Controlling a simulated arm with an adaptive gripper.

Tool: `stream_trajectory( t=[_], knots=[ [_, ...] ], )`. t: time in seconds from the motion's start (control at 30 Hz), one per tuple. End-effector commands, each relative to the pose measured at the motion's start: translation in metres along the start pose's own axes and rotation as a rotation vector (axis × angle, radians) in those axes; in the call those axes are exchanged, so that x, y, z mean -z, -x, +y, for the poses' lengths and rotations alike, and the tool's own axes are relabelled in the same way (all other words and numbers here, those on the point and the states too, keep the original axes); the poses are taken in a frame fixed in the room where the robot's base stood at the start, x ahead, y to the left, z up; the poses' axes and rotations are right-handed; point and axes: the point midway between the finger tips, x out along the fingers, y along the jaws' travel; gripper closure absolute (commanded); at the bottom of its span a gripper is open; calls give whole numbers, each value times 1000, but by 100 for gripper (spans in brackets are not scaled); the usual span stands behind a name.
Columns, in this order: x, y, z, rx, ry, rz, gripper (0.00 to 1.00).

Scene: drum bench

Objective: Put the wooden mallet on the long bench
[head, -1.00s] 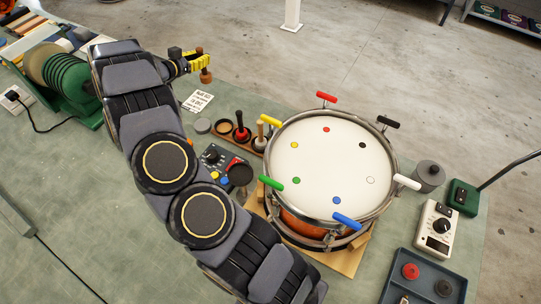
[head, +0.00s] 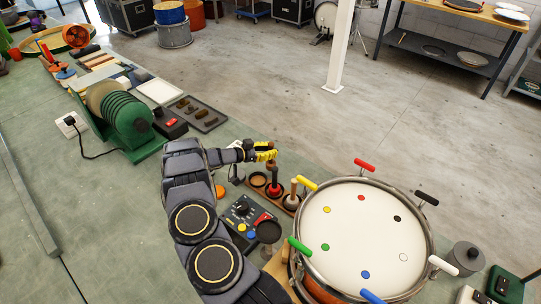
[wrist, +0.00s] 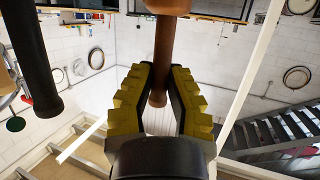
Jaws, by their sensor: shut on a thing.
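My gripper (head: 265,152) has yellow ribbed fingers and is shut on the brown wooden mallet (head: 271,163). In the wrist view the mallet's brown handle (wrist: 161,55) runs between the fingers, and its upper part is cut off by the frame's top edge. In the head view the mallet is small and partly hidden by the fingers. It shows just above the red mallet (head: 274,184) in the wooden rack; its height is hard to judge. A long green-topped bench (head: 60,205) runs under my arm, with bare surface at the left.
The rack (head: 283,203) also holds a pale-headed mallet (head: 293,190). A drum (head: 366,235) with coloured handles stands to the right. A control box (head: 243,215) lies beside my arm, and a green machine (head: 128,120) stands to the left. A wooden-topped table (head: 475,12) stands across the floor.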

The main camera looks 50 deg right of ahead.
Motion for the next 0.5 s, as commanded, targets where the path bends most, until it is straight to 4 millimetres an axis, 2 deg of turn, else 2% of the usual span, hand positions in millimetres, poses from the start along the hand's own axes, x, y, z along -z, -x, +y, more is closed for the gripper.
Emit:
stream_trajectory(
  t=[0.13,0.5],
  knots=[
    [-17,-5,1,0,4,3,100],
    [-20,-6,0,0,0,1,100]
  ],
)
